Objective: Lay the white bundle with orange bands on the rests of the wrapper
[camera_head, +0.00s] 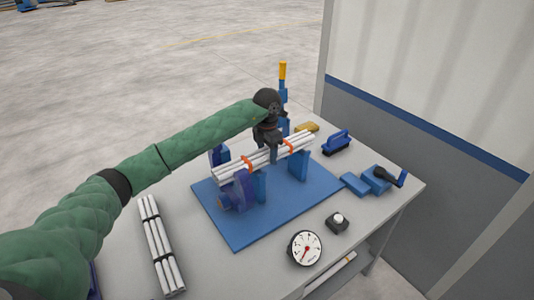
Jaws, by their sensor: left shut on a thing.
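The white bundle with orange bands (232,168) is a set of white pipes at the middle of the table, lying lengthwise over the wrapper. The wrapper is a blue base plate (235,236) with upright blue rests (299,166) and a blue-grey part near its left end. My left gripper (273,156) comes down from above and is shut on the bundle between its two orange bands. The bundle runs along the rests; I cannot tell whether it bears on them or hangs just above. My right gripper is not in view.
A white bundle with black bands (160,246) lies at the table's left. A round gauge (305,248), a black button box (337,223), a blue brush (337,143) and a blue crank device (380,180) stand at front and right. A grey wall (430,120) rises behind right.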

